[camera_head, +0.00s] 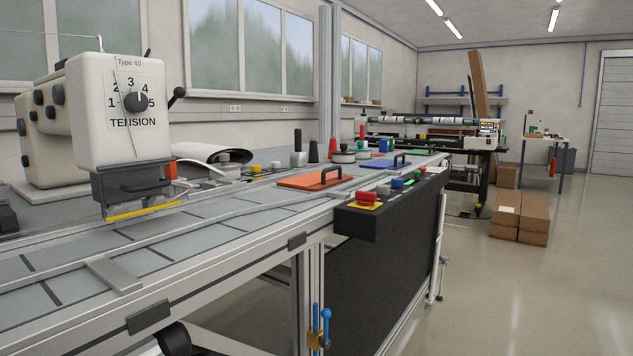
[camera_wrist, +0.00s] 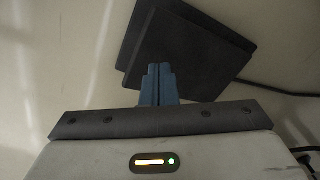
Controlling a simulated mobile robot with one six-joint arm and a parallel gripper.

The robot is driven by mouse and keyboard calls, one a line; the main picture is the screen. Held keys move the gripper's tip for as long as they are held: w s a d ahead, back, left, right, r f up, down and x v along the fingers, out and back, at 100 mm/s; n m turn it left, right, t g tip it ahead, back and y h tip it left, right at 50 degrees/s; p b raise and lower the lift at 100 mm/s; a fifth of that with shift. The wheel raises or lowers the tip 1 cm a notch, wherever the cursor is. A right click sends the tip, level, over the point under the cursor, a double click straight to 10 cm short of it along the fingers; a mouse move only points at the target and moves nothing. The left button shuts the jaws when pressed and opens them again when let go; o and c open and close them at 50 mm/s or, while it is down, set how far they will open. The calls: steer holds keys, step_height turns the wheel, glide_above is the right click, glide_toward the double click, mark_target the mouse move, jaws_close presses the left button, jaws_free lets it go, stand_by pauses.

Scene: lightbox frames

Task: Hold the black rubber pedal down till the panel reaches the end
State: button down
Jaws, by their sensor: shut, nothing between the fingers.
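The black pedal (camera_wrist: 205,42) lies on the pale floor in the wrist view, tilted in the picture, with a dark cable leaving its right side. My gripper (camera_wrist: 158,68) has its blue fingers closed together, with nothing between them. The fingertips overlap the pedal's near part in the picture; I cannot tell whether they touch it or whether it is pressed down. The pedal and my gripper are not visible in the head view. The sewing machine head (camera_head: 124,110) stands at left over the long grey table (camera_head: 80,255). I cannot clearly make out the panel.
A black control box with a red button (camera_head: 367,198) sits on the table's front edge. An orange plate with a handle (camera_head: 312,181) lies behind it. Blue-handled valves (camera_head: 320,325) are on a table leg. Cardboard boxes (camera_head: 520,215) stand at right; the floor before them is clear.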

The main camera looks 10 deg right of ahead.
steer(key=shift+f, duration=0.3)
stand_by(0.4)
